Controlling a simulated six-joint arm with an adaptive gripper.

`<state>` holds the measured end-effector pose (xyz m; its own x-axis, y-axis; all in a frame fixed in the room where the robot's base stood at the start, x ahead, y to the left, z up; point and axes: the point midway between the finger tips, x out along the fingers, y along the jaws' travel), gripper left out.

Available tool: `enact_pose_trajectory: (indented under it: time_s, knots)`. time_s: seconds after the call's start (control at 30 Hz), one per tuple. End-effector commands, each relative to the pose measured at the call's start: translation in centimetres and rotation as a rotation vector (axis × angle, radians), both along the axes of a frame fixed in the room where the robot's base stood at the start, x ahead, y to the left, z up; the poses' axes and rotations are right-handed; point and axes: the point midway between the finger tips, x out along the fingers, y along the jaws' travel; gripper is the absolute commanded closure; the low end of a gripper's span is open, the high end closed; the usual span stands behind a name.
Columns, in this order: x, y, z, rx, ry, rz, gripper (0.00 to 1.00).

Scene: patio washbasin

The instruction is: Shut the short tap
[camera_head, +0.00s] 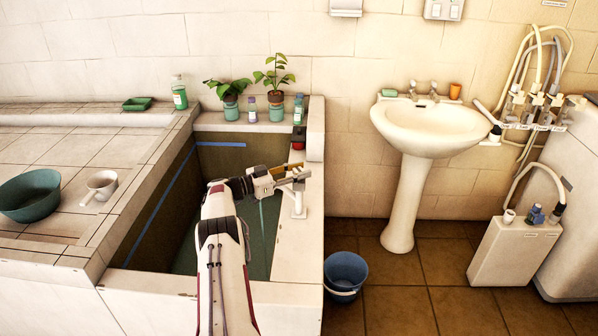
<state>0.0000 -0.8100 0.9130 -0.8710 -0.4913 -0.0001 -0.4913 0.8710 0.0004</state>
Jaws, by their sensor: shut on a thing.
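A short pale tap (298,203) stands on the right rim of the sunken tub. My gripper (288,174) reaches over the tub from the left and is shut on the upper part of this tap, around its handle. The fingers hide most of the handle, so its exact turn cannot be told. A thin pale streak (263,222), which looks like running water, hangs below my gripper inside the tub.
The tiled tub (155,225) has a raised rim. Potted plants (231,108) and bottles (253,110) stand on its back ledge. A blue bucket (345,272) is on the floor to the right. A white washbasin (425,125) stands further right.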

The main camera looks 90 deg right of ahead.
Motion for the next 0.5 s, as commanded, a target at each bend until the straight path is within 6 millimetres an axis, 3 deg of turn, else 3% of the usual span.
enact_pose_trajectory:
  time_s: [0.03,0.07,0.1,0.5]
  knots:
    - [-0.14,-0.04,0.24,-0.003,0.002,-0.001,0.90]
    - [-0.14,-0.04,0.24,-0.003,0.002,-0.001,0.61]
    - [-0.13,-0.04,0.23,-0.003,0.002,-0.001,0.51]
    - [0.03,0.01,0.07,-0.001,0.000,0.000,0.51]
